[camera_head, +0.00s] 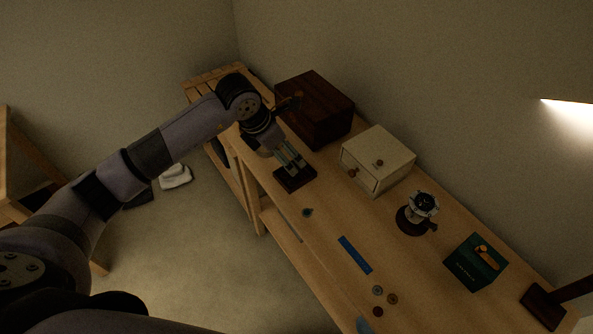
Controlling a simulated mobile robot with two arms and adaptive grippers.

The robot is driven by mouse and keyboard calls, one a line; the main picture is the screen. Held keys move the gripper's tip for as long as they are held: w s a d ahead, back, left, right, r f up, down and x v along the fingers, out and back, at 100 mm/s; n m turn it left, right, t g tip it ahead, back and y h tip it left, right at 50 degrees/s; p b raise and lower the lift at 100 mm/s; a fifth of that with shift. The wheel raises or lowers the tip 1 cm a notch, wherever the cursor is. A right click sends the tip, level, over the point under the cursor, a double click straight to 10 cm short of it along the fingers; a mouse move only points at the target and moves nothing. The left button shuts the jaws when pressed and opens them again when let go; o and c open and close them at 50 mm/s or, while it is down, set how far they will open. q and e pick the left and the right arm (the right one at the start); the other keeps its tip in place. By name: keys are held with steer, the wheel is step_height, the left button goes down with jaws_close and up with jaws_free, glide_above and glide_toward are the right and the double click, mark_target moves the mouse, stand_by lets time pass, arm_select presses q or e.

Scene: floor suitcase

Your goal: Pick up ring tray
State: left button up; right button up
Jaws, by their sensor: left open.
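A small dark square tray (297,184), which looks like the ring tray, lies on the wooden bench (325,200) near its front edge. My left gripper (291,169) points down at the tray from above, its fingers apart. The fingertips overlap the tray in the picture; I cannot tell whether they touch it. The fingers hide part of the tray. My right gripper is out of view.
Behind the tray stand a dark wooden box (318,105) and a cream drawer box (378,160). Farther right are a watch on a stand (421,208), a green box (476,262), a blue strip (355,254) and several small discs (378,290). Bare bench lies right of the tray.

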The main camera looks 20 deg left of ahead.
arm_select(q)
steer(key=p, duration=0.1)
glide_above(295, 176)
steer(key=s, duration=0.1)
steer(key=f, duration=0.6)
steer(key=shift+s+a+f, duration=0.15)
steer(key=shift+a, duration=0.25)
steer(key=shift+w+f+p, duration=0.2)
steer(key=shift+f+p, duration=0.2)
steer(key=shift+f, duration=0.05)
steer(key=p+x, duration=0.1)
steer(key=x, duration=0.2)
steer(key=shift+w+a+f, duration=0.1)
steer(key=shift+f, duration=0.05)
steer(key=shift+w+f, duration=0.2)
steer(key=shift+f, duration=0.35)
steer(key=shift+c, duration=0.3)
steer(key=c, duration=1.2)
